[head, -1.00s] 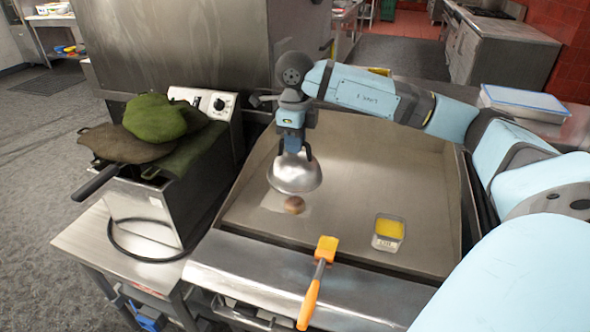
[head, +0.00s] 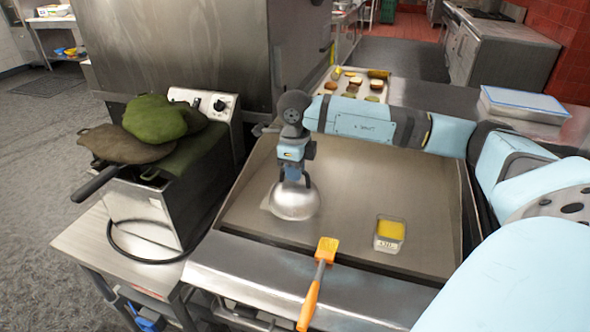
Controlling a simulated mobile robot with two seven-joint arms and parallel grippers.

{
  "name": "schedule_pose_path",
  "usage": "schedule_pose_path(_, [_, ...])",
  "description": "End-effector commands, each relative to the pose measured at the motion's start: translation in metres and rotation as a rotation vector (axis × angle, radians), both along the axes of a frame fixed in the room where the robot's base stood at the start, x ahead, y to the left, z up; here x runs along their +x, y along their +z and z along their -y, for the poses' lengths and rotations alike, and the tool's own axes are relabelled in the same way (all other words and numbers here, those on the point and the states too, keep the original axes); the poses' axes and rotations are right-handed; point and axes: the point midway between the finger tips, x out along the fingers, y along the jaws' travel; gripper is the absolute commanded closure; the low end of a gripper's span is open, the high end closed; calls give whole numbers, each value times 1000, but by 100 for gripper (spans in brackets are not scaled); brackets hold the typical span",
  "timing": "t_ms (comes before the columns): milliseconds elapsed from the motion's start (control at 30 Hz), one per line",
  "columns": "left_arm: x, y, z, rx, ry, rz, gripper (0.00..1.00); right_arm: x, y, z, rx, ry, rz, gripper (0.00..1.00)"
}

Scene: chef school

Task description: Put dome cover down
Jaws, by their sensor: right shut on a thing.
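The silver dome cover (head: 295,203) is on the flat griddle (head: 375,175), left of its middle. Its rim looks to be at the griddle surface. My right gripper (head: 294,181) is above the dome and shut on its top handle. The dome hides whatever is under it. My left gripper is not in the head view.
A clear tub with yellow contents (head: 390,234) stands on the griddle to the right. An orange-handled brush (head: 318,280) lies across the front ledge. A fryer with green mitts (head: 160,118) is at left. A tray of food pieces (head: 355,85) lies behind the griddle.

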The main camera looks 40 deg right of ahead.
Motion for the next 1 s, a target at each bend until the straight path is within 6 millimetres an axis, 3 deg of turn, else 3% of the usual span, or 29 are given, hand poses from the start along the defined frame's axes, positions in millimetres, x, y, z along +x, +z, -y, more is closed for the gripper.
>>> schedule_pose_path(367, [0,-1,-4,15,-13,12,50,0,-8,0,0,0,1,100])
schedule_pose_path(400, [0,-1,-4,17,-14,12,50,0,-9,0,0,0,0,81])
schedule_pose_path(500, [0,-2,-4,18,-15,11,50,0,-9,0,0,0,0,62])
schedule_pose_path(767, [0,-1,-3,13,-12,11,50,0,-8,0,0,0,0,62])
schedule_pose_path(933, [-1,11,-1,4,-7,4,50,0,11,0,0,0,1,62])
schedule_pose_path(1000, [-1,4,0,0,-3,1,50,1,19,0,1,0,4,62])
